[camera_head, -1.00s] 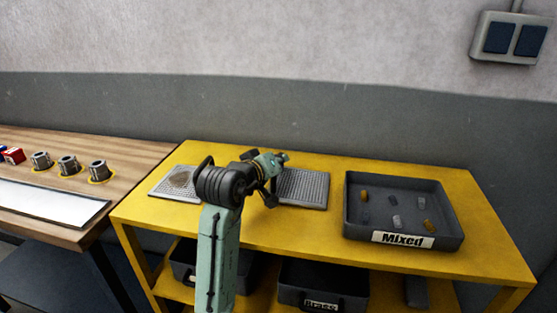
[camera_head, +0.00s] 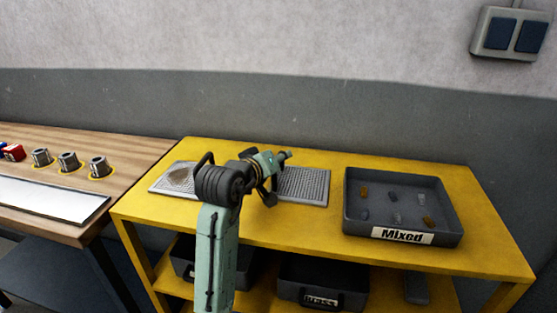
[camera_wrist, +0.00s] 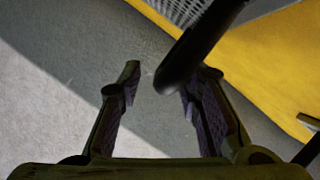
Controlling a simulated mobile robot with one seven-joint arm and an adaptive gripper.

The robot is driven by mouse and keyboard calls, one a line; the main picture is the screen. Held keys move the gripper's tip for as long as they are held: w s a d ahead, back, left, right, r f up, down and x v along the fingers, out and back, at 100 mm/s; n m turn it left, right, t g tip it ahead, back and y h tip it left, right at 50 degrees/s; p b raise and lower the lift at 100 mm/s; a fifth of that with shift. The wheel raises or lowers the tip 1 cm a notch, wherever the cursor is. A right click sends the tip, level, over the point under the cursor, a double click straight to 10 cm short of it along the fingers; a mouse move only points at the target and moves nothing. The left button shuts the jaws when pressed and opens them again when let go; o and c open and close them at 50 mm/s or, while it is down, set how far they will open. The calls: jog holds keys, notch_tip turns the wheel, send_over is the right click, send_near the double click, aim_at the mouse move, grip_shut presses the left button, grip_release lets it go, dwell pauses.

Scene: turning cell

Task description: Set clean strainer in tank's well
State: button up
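Grey perforated metal (camera_head: 305,184) lies on the yellow table, left and right of my arm. My arm hides the middle, so I cannot tell whether it is one plate or two. A round brownish mesh-like patch (camera_head: 181,178) shows on the left part; I cannot tell whether it is a strainer. My gripper (camera_head: 287,155) is above the table's back. In the wrist view its fingers (camera_wrist: 170,72) are apart. A dark rounded bar (camera_wrist: 200,45) crosses by the right finger; I cannot tell what it belongs to. I cannot make out a tank or well.
A dark tray labelled Mixed (camera_head: 403,236) with several small pieces stands at the right. Dark bins, one labelled Brass (camera_head: 320,300), sit on the shelf below. A wooden bench (camera_head: 130,150) with several metal parts is at the left. Bare yellow table surrounds the tray.

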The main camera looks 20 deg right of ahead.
jog(key=b+v, duration=0.2)
jog(key=v, duration=0.9)
jog(key=shift+s+a, duration=0.1)
